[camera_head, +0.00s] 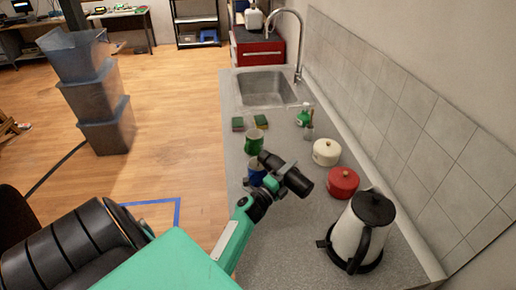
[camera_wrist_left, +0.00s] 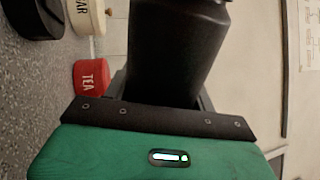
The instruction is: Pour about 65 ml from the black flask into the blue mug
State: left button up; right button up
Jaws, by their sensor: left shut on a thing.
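My left gripper (camera_head: 283,178) is shut on the black flask (camera_head: 299,182) above the counter. The flask lies well tilted, close to level, with one end to the upper left near the blue mug and the other to the lower right. In the left wrist view the flask (camera_wrist_left: 178,50) fills the middle, between the fingers. The blue mug (camera_head: 256,178) stands on the counter, just left of and below the flask, partly hidden by the flask and gripper. Its inside and any liquid stream cannot be made out. My right gripper is not in view.
A green mug (camera_head: 254,142) stands just behind the blue one, with sponges (camera_head: 238,124) beyond. Cream (camera_head: 326,152) and red (camera_head: 343,183) canisters and a kettle (camera_head: 358,232) stand to the right. A sink (camera_head: 265,90) and a green bottle (camera_head: 303,116) are farther back.

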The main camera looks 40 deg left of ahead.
aim_at(287, 175)
pick_arm(q)
jog(key=f+m+b, duration=0.1)
jog(key=b, duration=0.1)
jog(key=f+m+h+b, duration=0.1)
jog(key=f+m+b, duration=0.1)
jog(key=d+f+m+b, duration=0.1)
jog(key=b, duration=0.1)
jog(key=shift+f+m+g+h, duration=0.3)
jog(key=shift+m+h, duration=0.1)
jog(key=shift+a+m+b, duration=0.1)
jog(key=shift+m+b, duration=0.2)
jog(key=shift+m, duration=0.1)
jog(key=shift+a+r+m+h, duration=0.1)
jog(key=shift+a+m+h, duration=0.25)
jog(key=shift+m, duration=0.75)
jog(key=shift+r+g, duration=0.1)
jog(key=shift+g, duration=0.2)
jog(key=m, duration=0.2)
jog(key=a+r+m+h, duration=0.1)
jog(key=shift+a+m, duration=0.25)
jog(key=shift+m, duration=0.15)
jog(key=m, duration=0.1)
jog(key=m+g+p, duration=0.1)
jog(key=m, duration=0.2)
jog(key=shift+r+g+h, duration=0.25)
jog(key=shift+g, duration=0.15)
jog(key=m, duration=0.4)
jog(key=shift+a+f+g, duration=0.15)
jog(key=shift+f+g, duration=0.15)
jog(key=shift+g, duration=0.1)
